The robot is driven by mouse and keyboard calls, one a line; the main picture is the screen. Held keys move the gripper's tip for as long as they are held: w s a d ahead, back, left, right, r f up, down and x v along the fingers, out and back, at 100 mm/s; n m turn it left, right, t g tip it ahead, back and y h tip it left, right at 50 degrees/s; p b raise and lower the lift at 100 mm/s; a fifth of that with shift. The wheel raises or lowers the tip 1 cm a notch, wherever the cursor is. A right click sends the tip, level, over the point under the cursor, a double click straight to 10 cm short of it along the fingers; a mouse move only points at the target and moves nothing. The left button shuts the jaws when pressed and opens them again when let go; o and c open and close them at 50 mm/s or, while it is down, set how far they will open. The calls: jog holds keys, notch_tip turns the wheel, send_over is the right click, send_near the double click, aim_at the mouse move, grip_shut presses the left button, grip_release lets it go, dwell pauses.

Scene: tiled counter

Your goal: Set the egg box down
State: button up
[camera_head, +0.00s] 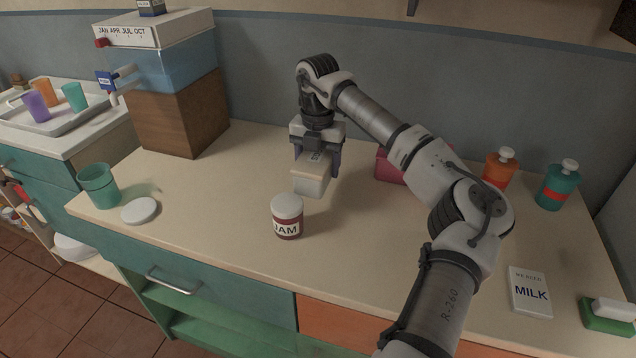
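A small pale box (310,184), which I take to be the egg box, is between the fingers of my gripper (316,168). The gripper points down, with one dark finger at each side of the box. The gripper covers part of the top of the box.
My arm crosses the right half and partly hides a red-pink object (389,167). Bottles (499,170), a milk note (530,292) and a green sponge-like block (606,318) are at right. A teal cup (98,186) and white lid (140,211) are at left. Counter left of the box is clear.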

jog(key=shift+f+p, duration=0.45)
jog(key=shift+f, duration=2.8)
jog(key=shift+f, duration=0.15)
jog(key=o, duration=1.3)
